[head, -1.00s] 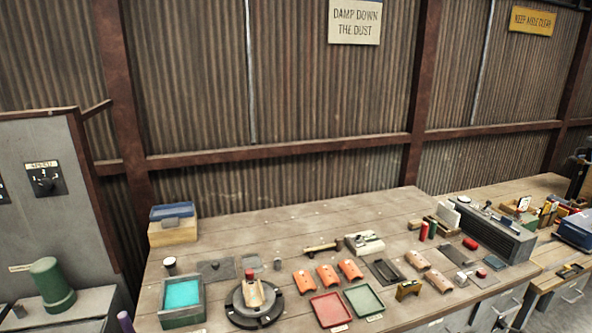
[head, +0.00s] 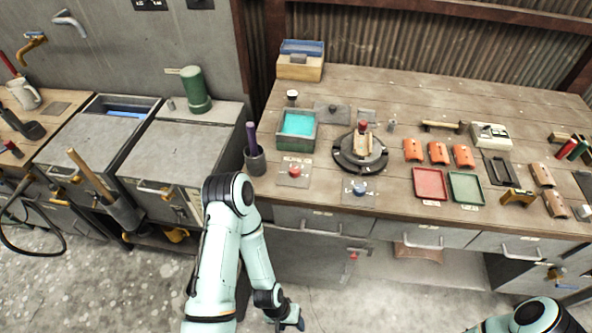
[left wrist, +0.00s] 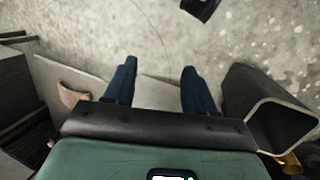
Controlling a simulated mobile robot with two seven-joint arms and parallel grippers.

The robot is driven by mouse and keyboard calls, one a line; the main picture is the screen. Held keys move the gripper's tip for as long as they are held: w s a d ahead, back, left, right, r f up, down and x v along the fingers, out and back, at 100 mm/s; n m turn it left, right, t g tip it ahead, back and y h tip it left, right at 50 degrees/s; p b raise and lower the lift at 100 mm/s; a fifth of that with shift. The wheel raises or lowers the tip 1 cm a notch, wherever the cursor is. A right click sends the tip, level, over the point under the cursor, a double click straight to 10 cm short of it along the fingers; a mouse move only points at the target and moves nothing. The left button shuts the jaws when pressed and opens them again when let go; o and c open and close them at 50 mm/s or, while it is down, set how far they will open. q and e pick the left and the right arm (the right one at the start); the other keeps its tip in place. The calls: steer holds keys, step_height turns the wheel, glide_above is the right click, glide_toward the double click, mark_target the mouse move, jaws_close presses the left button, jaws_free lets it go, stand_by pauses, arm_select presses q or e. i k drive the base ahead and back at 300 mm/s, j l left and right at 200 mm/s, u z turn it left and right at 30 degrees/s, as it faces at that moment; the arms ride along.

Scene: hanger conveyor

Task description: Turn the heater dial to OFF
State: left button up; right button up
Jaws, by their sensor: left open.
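My left gripper (head: 292,318) hangs low over the floor in front of the bench, well apart from both knobs. In the left wrist view, the left gripper (left wrist: 158,82) has two dark fingers spread with nothing between them. My right arm shows only at the bottom right; its gripper is out of view.
The wooden bench (head: 400,95) holds a turntable (head: 361,152), a teal-filled tray (head: 298,125), red (head: 429,184) and green trays, and orange tiles. A purple-handled tool stands in a cup (head: 255,160) left of the red knob. Drawer handles (head: 321,230) stick out below.

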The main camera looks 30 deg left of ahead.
mark_target(294, 171)
steer(key=u, duration=1.15)
